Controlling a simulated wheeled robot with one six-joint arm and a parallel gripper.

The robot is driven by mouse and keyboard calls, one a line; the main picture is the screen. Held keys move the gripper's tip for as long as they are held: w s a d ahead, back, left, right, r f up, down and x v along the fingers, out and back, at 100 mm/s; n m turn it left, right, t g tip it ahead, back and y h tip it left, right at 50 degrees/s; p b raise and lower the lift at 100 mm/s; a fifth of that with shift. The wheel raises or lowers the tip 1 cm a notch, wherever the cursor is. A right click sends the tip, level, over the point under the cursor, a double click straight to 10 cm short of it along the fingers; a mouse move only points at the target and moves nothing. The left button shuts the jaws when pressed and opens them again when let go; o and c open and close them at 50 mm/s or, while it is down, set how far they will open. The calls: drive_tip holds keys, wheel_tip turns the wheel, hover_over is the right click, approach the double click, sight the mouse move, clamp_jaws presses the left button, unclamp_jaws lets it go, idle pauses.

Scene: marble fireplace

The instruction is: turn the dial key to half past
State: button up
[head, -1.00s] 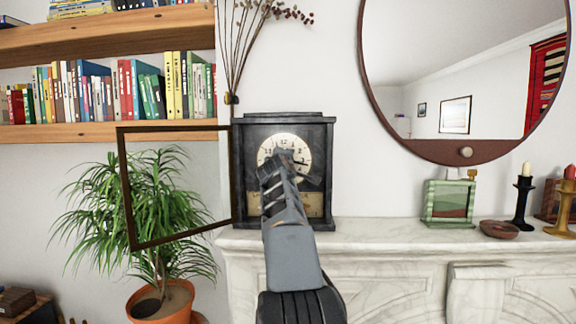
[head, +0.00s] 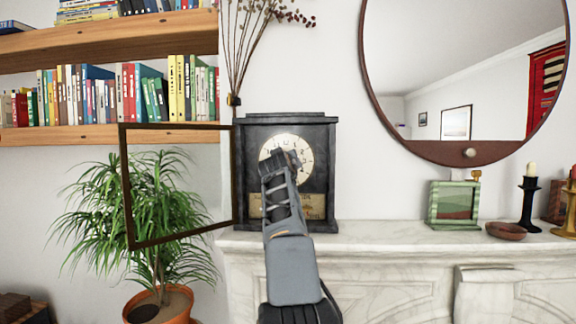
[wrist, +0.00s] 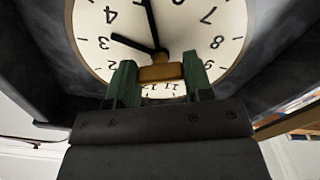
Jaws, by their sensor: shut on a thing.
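The black mantel clock (head: 240,140) stands on the mantel with its round cream dial (head: 303,144) uncovered. In the wrist view the dial (wrist: 88,50) appears upside down. One dark hand (wrist: 151,18) runs upward out of frame, on the 4's side of the top; the other (wrist: 130,42) points left between 3 and 4. My gripper (head: 284,161) is at the dial's front and hides part of it in the head view.
The clock's framed door (head: 124,190) stands open to the left, before a potted plant (head: 155,205). A round mirror (head: 465,75) hangs at right. A green frame (head: 436,203), bowl (head: 506,231) and candlestick (head: 527,205) stand on the mantel (head: 390,238), with room beside the clock.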

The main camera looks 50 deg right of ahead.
drive_tip(key=m, duration=0.2)
drive_tip(key=m+b, duration=0.1)
drive_tip(key=m, duration=0.1)
drive_tip(key=shift+s+a+r+m, duration=0.1)
drive_tip(key=shift+r+m, duration=0.2)
drive_tip(key=shift+r, duration=0.1)
idle(0.5)
drive_tip(key=o, duration=0.5)
drive_tip(key=shift+o, duration=0.8)
drive_tip(key=shift+s+m, duration=0.15)
drive_tip(key=shift+m, duration=0.15)
drive_tip(key=shift+o, duration=1.3)
drive_tip(key=shift+f, duration=0.2)
